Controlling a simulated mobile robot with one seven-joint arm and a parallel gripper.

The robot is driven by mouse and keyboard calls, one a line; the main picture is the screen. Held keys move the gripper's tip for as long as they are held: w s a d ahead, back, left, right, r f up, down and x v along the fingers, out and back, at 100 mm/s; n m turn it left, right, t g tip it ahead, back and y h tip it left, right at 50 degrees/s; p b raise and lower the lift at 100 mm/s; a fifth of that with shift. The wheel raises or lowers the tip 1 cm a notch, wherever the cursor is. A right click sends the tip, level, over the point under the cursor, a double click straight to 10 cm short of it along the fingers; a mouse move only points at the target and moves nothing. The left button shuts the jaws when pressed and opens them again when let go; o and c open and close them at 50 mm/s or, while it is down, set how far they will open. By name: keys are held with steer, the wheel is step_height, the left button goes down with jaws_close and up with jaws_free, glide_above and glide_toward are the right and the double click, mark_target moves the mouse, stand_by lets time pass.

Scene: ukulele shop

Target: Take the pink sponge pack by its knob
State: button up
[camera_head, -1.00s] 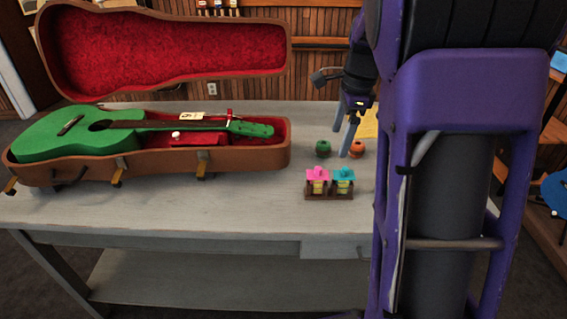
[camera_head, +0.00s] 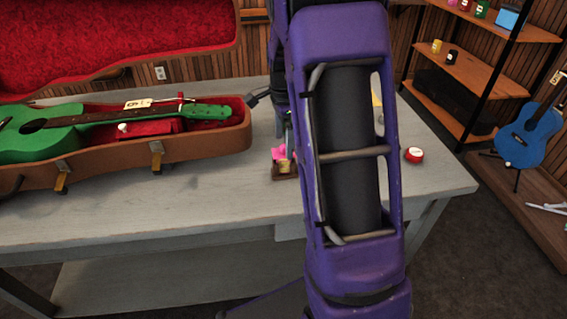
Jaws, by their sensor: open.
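The pink sponge pack (camera_head: 281,154) has a pink top and knob above a yellowish body. It sits in a small dark brown holder (camera_head: 285,176) on the grey table, partly covered by my arm. The teal-topped pack beside it is hidden now. My gripper (camera_head: 285,130) shows only in part at the left edge of my arm, just above and behind the pink pack in the picture. Its fingers are open and point down. I cannot tell how far they are from the knob.
A green ukulele (camera_head: 40,140) lies in an open brown case (camera_head: 205,145) on the left of the table (camera_head: 150,215). A red round item (camera_head: 414,155) with a white top sits to the right. A blue ukulele (camera_head: 525,135) and shelves (camera_head: 465,65) stand beyond the table's right end.

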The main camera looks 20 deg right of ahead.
mark_target(284, 152)
step_height(284, 152, down, 7)
steer(key=shift+w+r+b, duration=0.15)
steer(key=shift+r+b, duration=0.05)
steer(key=shift+b, duration=0.4)
steer(key=c, duration=1.5)
steer(key=shift+o, duration=0.2)
steer(key=shift+r, duration=0.1)
